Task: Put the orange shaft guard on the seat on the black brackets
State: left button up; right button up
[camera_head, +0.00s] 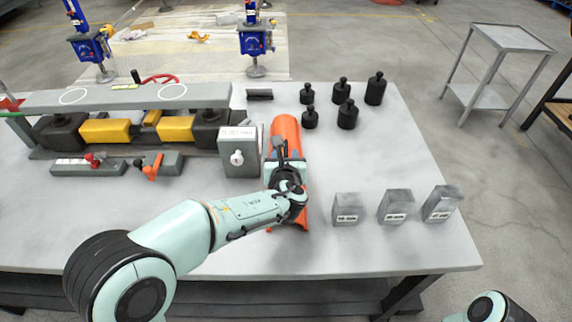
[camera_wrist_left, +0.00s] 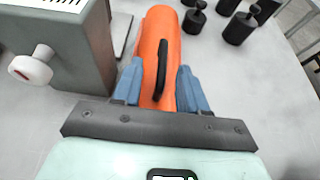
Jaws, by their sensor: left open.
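The orange shaft guard (camera_head: 285,132), a long rounded cover, lies on the table right of the grey box. In the left wrist view the guard (camera_wrist_left: 160,35) has a black handle (camera_wrist_left: 161,72) on top. My left gripper (camera_head: 286,172) is over the guard and hides its middle. In the wrist view its blue fingers (camera_wrist_left: 157,85) are open, one on each side of the guard and handle; contact cannot be told. Black blocks (camera_head: 207,130) with yellow parts between them sit under a grey beam at left; I cannot tell whether they are the brackets. My right gripper is out of view.
The grey box (camera_head: 240,152) with a white knob stands close left of the guard. Several black weights (camera_head: 348,114) stand behind right, and three grey blocks (camera_head: 396,207) stand front right. The table (camera_head: 330,250) is clear in front.

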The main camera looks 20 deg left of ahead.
aim_at(286, 148)
pick_arm(q)
jog(key=x, duration=0.5)
jog(key=shift+w+d, duration=0.15)
jog(key=shift+w, duration=0.1)
grip_shut()
dwell(1.1)
jog(key=shift+r, duration=0.2)
